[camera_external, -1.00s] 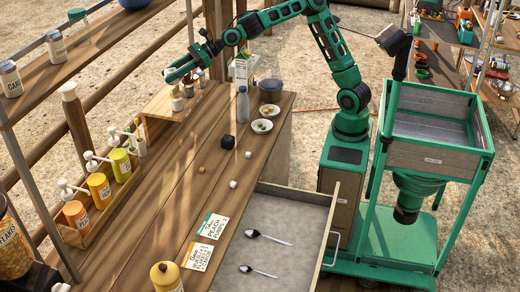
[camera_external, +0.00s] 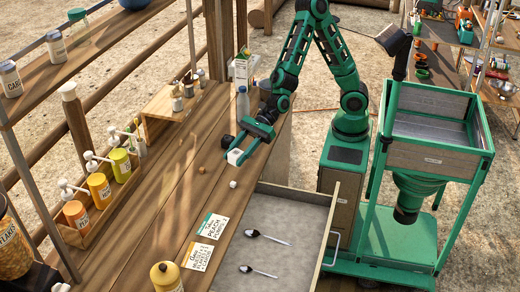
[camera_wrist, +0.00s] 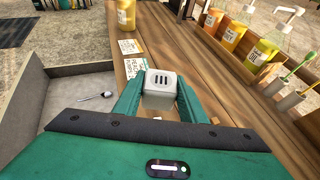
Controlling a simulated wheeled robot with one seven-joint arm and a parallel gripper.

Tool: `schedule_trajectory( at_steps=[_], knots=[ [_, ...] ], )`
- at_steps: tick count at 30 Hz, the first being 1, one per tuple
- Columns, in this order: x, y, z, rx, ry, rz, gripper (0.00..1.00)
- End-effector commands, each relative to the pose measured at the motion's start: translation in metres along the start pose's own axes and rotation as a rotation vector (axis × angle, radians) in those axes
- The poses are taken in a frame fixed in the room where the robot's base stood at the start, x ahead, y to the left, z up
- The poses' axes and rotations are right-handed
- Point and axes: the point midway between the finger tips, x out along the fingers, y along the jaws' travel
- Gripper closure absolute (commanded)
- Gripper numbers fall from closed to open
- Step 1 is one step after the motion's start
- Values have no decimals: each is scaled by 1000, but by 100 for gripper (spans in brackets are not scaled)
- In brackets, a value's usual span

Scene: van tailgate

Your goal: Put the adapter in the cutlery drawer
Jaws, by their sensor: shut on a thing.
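The adapter (camera_external: 235,157) is a small white block with dark slots on its face. My gripper (camera_external: 240,148) is shut on it and holds it above the wooden counter, near the counter's right edge. In the wrist view the adapter (camera_wrist: 161,84) sits between the two green fingers, slotted face showing. The cutlery drawer (camera_external: 290,215) is pulled open, to the right of the counter and nearer the camera than my gripper. Two spoons lie in it, one farther back (camera_external: 268,237) and one nearer (camera_external: 258,270). The drawer (camera_wrist: 70,72) is at the left in the wrist view.
A small white cube (camera_external: 233,184) and a brown piece (camera_external: 202,170) lie on the counter. A black block (camera_external: 228,142) and a bottle (camera_external: 242,103) stand beyond. Two cards (camera_external: 214,226) lie beside the drawer. Much of the drawer floor is bare.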

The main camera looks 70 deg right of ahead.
Motion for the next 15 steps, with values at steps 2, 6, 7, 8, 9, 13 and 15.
schedule_trajectory(
  at_steps=[2, 6, 7, 8, 9, 13, 15],
  knots=[
    [0, 2, -6, 0, 0, 2, 86],
    [3, -17, -19, 5, 2, 0, 86],
    [3, -23, -22, 7, 1, 0, 86],
    [5, -29, -26, 6, 2, 0, 86],
    [6, -37, -30, 6, 2, 0, 86],
    [10, -62, -45, 5, 1, 1, 86],
    [12, -76, -53, 6, 1, 0, 86]
  ],
)
